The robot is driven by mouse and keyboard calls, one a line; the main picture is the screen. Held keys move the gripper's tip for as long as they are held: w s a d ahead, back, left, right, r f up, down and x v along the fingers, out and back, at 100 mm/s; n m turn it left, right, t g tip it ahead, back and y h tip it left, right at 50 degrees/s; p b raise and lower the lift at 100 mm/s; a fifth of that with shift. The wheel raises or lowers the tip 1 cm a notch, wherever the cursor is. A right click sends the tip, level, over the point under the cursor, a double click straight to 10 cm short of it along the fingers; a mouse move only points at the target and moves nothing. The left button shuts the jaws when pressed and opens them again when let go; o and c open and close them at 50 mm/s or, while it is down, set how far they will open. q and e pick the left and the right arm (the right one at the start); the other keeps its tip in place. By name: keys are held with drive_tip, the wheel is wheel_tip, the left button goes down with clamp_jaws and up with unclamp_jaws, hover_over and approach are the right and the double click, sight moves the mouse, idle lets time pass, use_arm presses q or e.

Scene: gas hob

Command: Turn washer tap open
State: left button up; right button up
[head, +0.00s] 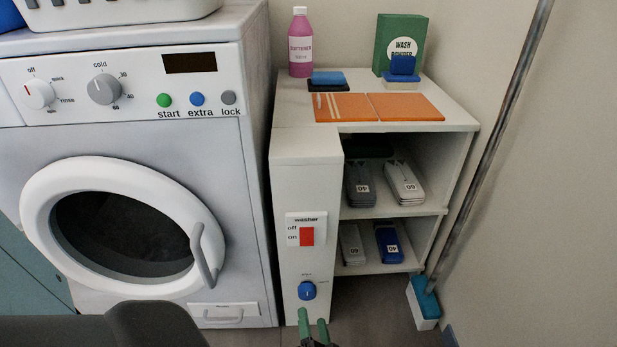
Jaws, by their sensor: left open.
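The washer tap is a round blue knob (306,290) low on the front of a white panel (300,262). The small lettering around the knob is too fine to read. My left gripper (313,321) is at the bottom edge of the head view, just below the tap, with its two green fingers pointing up towards it. The fingers are spread and empty, with the knob clear of them in the picture. The depth gap between them cannot be told. My right gripper is not in view.
A red rocker switch (306,236) labelled washer sits above the tap. The white washing machine (150,134), with a round door (125,228) and handle, stands left. A pole with a blue-and-white head (425,300) leans at far right.

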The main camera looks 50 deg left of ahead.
sight(308, 297)
use_arm(q)
drive_tip(key=b+x, duration=0.1)
drive_tip(key=x, duration=0.6)
drive_tip(key=shift+b, duration=0.3)
drive_tip(key=c, duration=1)
